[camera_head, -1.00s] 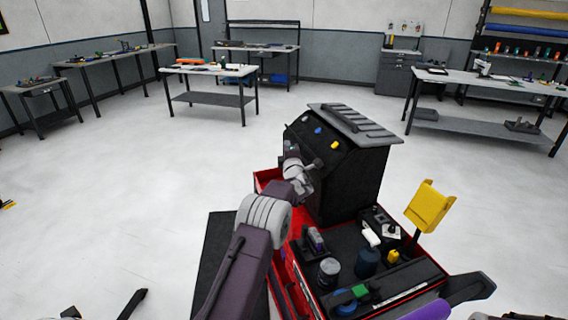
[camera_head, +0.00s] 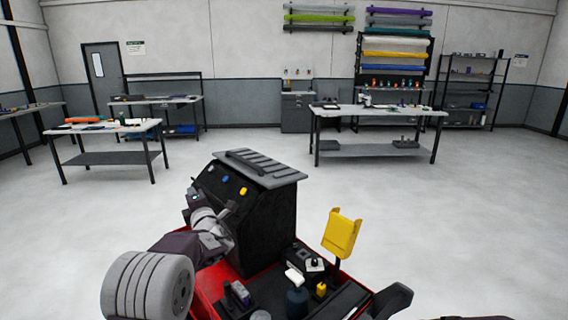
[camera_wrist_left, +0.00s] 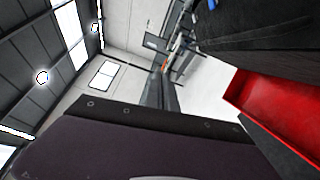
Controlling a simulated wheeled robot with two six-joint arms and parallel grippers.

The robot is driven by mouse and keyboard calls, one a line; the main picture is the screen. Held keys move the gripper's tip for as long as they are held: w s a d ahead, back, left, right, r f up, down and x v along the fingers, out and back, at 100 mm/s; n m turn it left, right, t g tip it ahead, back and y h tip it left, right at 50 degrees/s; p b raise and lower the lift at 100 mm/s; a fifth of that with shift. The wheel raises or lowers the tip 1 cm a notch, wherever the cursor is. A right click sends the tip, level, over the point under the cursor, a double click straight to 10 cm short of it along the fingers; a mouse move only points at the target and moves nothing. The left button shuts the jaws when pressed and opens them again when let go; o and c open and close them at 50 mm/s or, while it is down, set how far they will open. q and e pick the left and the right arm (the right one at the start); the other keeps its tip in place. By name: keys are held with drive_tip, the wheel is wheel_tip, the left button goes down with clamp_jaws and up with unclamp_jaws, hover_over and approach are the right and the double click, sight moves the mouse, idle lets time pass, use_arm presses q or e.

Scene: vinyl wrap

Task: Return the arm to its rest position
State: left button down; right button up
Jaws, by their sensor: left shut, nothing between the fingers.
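My left arm comes in from the lower left in the head view, with its large grey joint in front. My left gripper (camera_head: 230,209) is small and partly hidden by the wrist. It is shut and empty, in front of the left side of the black box with buttons (camera_head: 266,225); I cannot tell if it touches the box. The left wrist view shows a dark purple link of mine, but no fingertips. My right gripper is out of view.
The red tool cart (camera_head: 208,287) carries the black box, a yellow holder (camera_head: 342,234), a dark bottle (camera_head: 297,301) and small items. Its red edge shows in the left wrist view (camera_wrist_left: 285,105). Worktables (camera_head: 375,112) and film racks (camera_head: 397,55) stand far back. The floor between is clear.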

use_arm(q)
drive_tip(key=s+f+n+g+h, duration=0.1)
drive_tip(key=s+f+n+g, duration=0.25)
drive_tip(key=s+n, duration=0.3)
drive_tip(key=s+f+n+g+p, duration=0.1)
drive_tip(key=s+f+n+g, duration=0.2)
drive_tip(key=s+f+n, duration=0.35)
drive_tip(key=s+f+n+g+h, duration=0.1)
drive_tip(key=s+f+n+g, duration=0.15)
drive_tip(key=s+n, duration=0.45)
drive_tip(key=s+d+f+n+g+h, duration=0.2)
drive_tip(key=s+d+f+n+h, duration=0.2)
drive_tip(key=s+n, duration=0.5)
drive_tip(key=s+d+f+n+g+h, duration=0.3)
drive_tip(key=s+d+f+n, duration=0.4)
drive_tip(key=n, duration=1)
drive_tip(key=s+d+h, duration=0.1)
drive_tip(key=s+d, duration=0.1)
drive_tip(key=d, duration=0.1)
drive_tip(key=shift+s+f, duration=0.35)
drive_tip(key=shift+s, duration=0.05)
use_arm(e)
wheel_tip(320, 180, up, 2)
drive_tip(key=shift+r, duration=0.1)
use_arm(q)
drive_tip(key=shift+d, duration=0.1)
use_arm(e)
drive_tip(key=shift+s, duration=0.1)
